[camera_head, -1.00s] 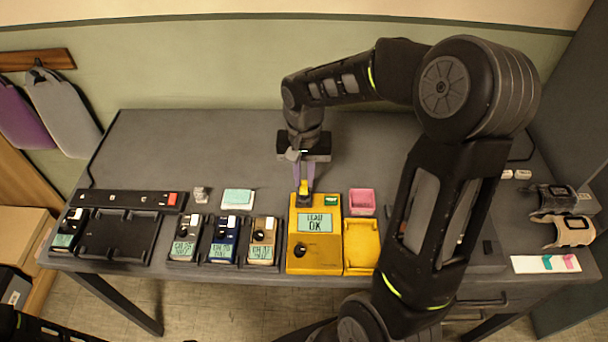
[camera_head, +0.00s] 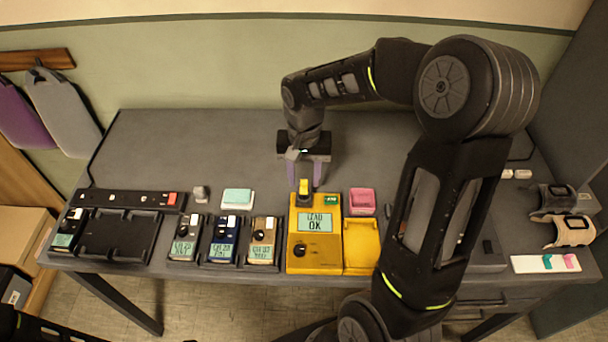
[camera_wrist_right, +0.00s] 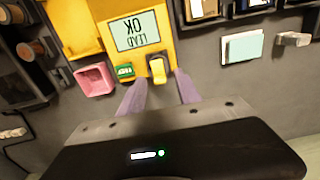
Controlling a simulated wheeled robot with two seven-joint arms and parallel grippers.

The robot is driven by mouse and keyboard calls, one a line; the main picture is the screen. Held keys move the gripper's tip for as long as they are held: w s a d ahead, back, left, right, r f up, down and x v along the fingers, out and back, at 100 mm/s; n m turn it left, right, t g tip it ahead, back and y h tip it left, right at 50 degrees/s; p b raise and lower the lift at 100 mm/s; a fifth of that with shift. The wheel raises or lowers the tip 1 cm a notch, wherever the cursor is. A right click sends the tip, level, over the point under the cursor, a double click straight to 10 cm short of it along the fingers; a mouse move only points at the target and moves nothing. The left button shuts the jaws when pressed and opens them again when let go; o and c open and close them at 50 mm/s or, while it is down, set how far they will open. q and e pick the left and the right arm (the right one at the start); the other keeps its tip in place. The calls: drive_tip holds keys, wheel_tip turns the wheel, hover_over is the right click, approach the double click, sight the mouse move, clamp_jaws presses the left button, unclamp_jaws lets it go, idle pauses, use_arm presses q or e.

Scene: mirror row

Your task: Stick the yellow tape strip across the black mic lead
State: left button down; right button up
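My right gripper (camera_head: 306,176) is open and empty, just behind the yellow tester (camera_head: 315,262) whose screen reads "LEAD OK". A small yellow-and-black piece (camera_head: 303,187) stands at the tester's back edge. In the right wrist view this piece (camera_wrist_right: 157,69) lies just beyond the gap between the two open fingers (camera_wrist_right: 160,86). A white card (camera_head: 534,264) at the far right carries teal and pink strips. I cannot make out a yellow strip on it. I cannot identify the black mic lead with certainty. My left gripper is out of view.
Several small packs with screens stand in dark trays, including a blue one (camera_head: 223,238). A black charging strip (camera_head: 125,199), a teal-topped pad (camera_head: 237,197) and a pink tray (camera_head: 362,201) lie around. My right arm hides part of the desk's right side. The desk's back left is clear.

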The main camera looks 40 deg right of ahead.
drive_tip(key=shift+r, duration=0.3)
wheel_tip(320, 180, up, 7)
drive_tip(key=shift+r+b, duration=0.1)
drive_tip(key=shift+b, duration=0.25)
drive_tip(key=shift+c, duration=0.4)
